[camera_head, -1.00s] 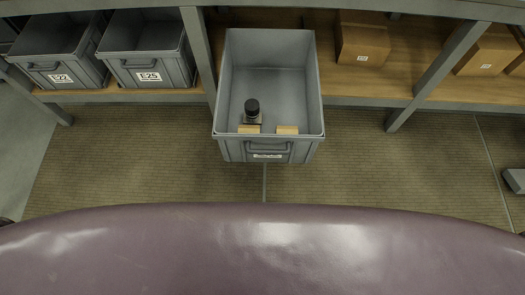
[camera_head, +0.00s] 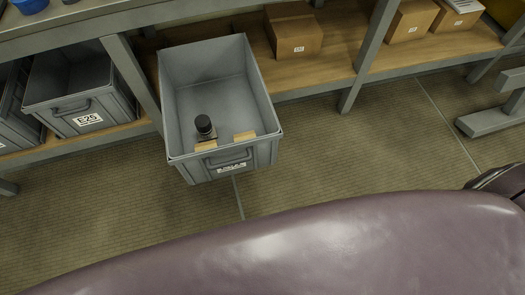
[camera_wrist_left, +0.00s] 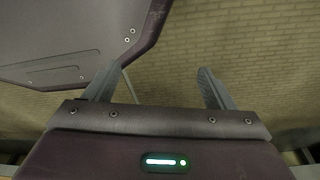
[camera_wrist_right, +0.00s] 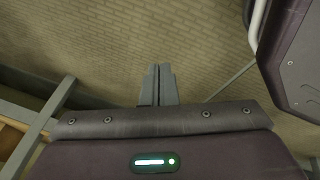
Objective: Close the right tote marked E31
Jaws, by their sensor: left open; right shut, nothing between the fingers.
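A grey open tote (camera_head: 212,75) sticks out from the lower shelf in the head view. A black-capped bottle (camera_head: 204,126) and two small tan blocks (camera_head: 243,136) are inside near its front wall. Its front label (camera_head: 231,168) is too small to read. Another grey tote (camera_head: 82,92), marked E25, sits on the shelf to the left. My left gripper (camera_wrist_left: 158,85) is open and empty over the floor in the left wrist view. My right gripper (camera_wrist_right: 158,72) is shut and empty in the right wrist view. Neither gripper shows in the head view.
A shelf post (camera_head: 133,75) stands just left of the protruding tote and another post (camera_head: 370,55) stands to its right. Cardboard boxes (camera_head: 293,33) rest on the wooden shelf (camera_head: 345,68). A grey metal foot (camera_head: 490,120) lies at the far right. The floor before the tote is clear.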

